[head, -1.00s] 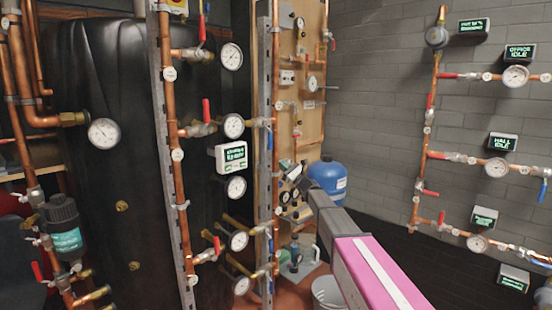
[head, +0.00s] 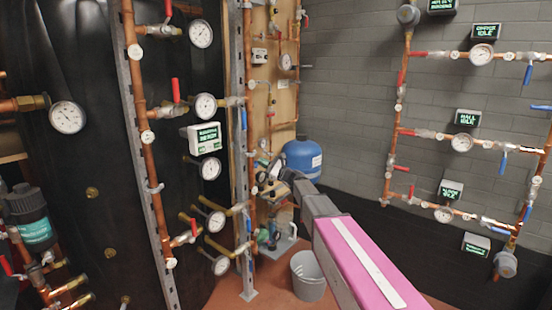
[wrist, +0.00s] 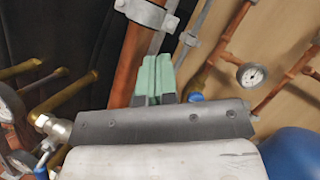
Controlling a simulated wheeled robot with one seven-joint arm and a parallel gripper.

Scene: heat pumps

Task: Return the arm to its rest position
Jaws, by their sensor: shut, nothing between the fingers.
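My gripper (head: 268,178) is at the end of my outstretched pink and grey arm, in the middle of the head view. It appears in front of the pipe rack and the wooden board, left of the blue tank. In the wrist view its green fingertips (wrist: 155,77) are together with nothing between them. Behind them in the wrist view are a copper pipe (wrist: 133,60) and the wooden board (wrist: 235,25). In the head view the gripper is small, and its distance from the pipes is hard to tell.
Copper pipes with gauges and valves (head: 205,106) stand left of my gripper, before a black tank (head: 85,120). A blue tank (head: 303,155) and a grey bucket (head: 307,278) are near my arm. Right, more pipework (head: 392,130) runs along the grey wall (head: 350,100).

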